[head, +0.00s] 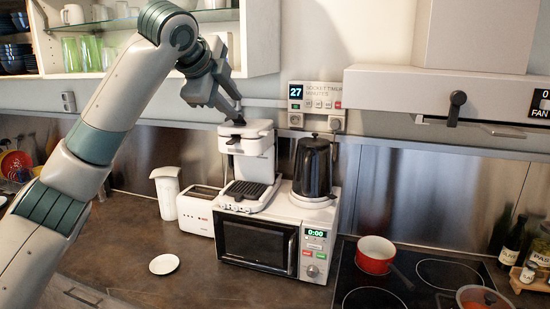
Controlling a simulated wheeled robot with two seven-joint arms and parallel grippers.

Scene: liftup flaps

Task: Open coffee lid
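The white coffee machine (248,165) stands on top of the microwave, below the wall shelf. Its lid (246,128) is the white top part and looks closed. My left arm reaches in from the left, and my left gripper (238,114) points down at the top of the machine, at or just above the lid. The fingertips are small and dark here, so I cannot tell whether they touch the lid or how far apart they are. My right gripper is not in view.
A black kettle (313,167) stands right of the coffee machine on the microwave (262,246). A toaster (198,208) and white jug (167,192) stand to its left. The glass shelf (150,22) is close behind my arm. A red pot (375,254) sits on the stove.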

